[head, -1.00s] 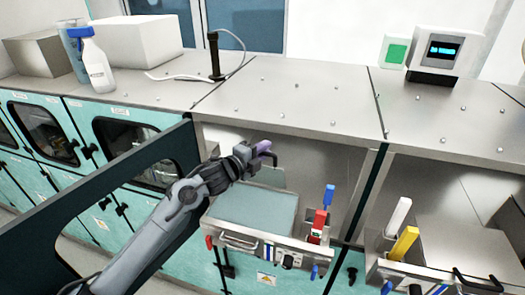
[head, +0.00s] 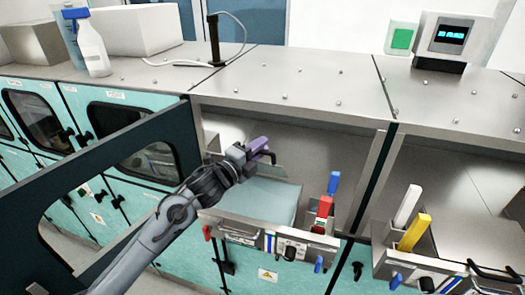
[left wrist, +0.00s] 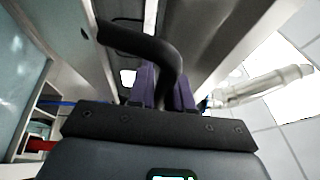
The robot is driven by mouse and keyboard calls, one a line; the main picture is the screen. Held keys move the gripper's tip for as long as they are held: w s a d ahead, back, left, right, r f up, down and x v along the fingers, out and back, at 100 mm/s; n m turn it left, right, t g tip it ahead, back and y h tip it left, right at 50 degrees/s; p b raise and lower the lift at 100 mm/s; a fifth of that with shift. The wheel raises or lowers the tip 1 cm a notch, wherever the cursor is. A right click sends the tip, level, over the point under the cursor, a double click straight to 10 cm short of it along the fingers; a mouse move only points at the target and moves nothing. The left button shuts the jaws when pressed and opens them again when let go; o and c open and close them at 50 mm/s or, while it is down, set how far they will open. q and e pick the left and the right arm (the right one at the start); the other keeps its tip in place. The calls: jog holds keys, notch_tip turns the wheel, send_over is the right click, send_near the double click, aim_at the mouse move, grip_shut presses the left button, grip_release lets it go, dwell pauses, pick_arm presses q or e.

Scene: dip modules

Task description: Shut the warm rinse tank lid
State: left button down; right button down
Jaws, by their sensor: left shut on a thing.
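A tank (head: 265,195) with a pale blue-grey top stands in the open bay of the middle module, its front panel carrying a handle, coloured levers and a warning label. No legible label names the tank. My left gripper (head: 259,148) is above the tank's back part, with purple fingers. In the left wrist view the fingers (left wrist: 164,90) are shut on a dark curved handle (left wrist: 135,42). A grey plate edge shows just behind the gripper in the head view; I cannot tell whether it is the lid. My right gripper is out of view.
A dark-framed door (head: 105,155) stands open left of the bay, beside my left arm. Red (head: 324,206) and blue (head: 334,183) levers rise at the tank's right front. White and yellow levers stand on the right module. A steel countertop (head: 290,90) overhangs the bay.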

pick_arm(q)
jog(key=s+a+f+m+t+h+b, duration=0.1)
jog(key=s+f+b, duration=0.5)
jog(key=b, duration=0.7)
jog(key=shift+s+a+f+m+t+h+b, duration=0.15)
jog(key=shift+s+a+m+t+h+b, duration=0.2)
jog(key=shift+m+t+h, duration=0.65)
jog(key=shift+n, duration=0.3)
jog(key=c, duration=1.1)
grip_release()
jog(key=shift+s, duration=0.15)
jog(key=shift+b+v, duration=0.75)
jog(key=shift+v, duration=4.55)
jog(key=shift+f, duration=0.1)
jog(key=shift+c, duration=0.4)
